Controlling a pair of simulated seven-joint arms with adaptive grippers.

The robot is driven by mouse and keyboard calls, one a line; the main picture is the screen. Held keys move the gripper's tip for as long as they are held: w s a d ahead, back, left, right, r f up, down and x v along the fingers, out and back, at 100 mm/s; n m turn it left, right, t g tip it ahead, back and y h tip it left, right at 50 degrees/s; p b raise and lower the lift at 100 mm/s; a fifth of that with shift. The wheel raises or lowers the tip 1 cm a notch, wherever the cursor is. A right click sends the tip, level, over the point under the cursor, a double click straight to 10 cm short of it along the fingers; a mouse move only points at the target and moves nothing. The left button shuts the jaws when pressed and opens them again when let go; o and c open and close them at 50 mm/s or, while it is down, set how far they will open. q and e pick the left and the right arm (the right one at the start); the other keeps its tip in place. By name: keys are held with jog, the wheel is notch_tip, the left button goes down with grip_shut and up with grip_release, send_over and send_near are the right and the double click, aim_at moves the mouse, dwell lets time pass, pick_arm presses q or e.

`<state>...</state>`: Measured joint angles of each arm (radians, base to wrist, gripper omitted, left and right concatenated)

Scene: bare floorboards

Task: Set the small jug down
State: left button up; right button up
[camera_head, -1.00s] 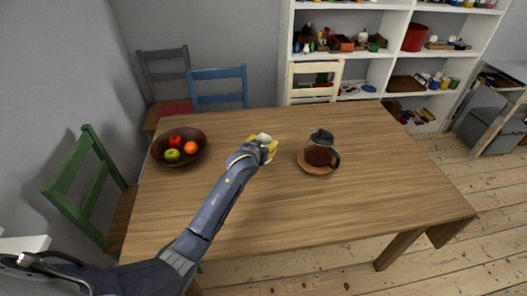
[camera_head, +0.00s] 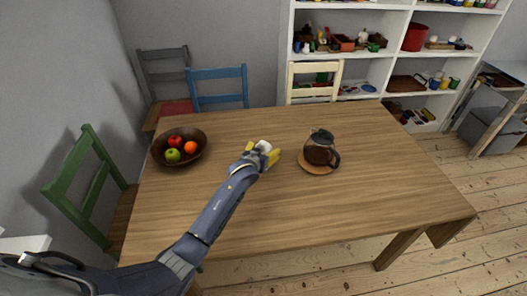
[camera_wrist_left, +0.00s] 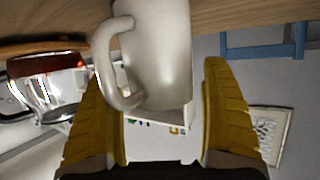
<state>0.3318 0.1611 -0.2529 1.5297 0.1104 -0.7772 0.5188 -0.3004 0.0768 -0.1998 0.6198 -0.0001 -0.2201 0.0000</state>
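The small jug (camera_head: 263,147) is white with a loop handle and is at the middle of the wooden table, left of the coffee pot. In the left wrist view the jug (camera_wrist_left: 158,55) appears upside down, its base end towards the tabletop and cut off by the picture's edge. It seems to stand on the table, though its base is hidden. My left gripper (camera_head: 262,155) has its yellow fingers spread on either side of the jug. A gap shows between the jug and the right-hand finger in the wrist view. My right gripper is out of view.
A glass coffee pot (camera_head: 319,150) with a dark lid stands on a round wooden coaster (camera_head: 313,168) close to the right. A brown bowl (camera_head: 157,154) of fruit is at the left. The table's front and right areas (camera_head: 390,190) are clear.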

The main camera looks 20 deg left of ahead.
pick_arm(q)
jog(key=shift+r, duration=0.2)
jog(key=v, duration=1.2)
jog(key=shift+f, duration=0.1)
dwell(0.3)
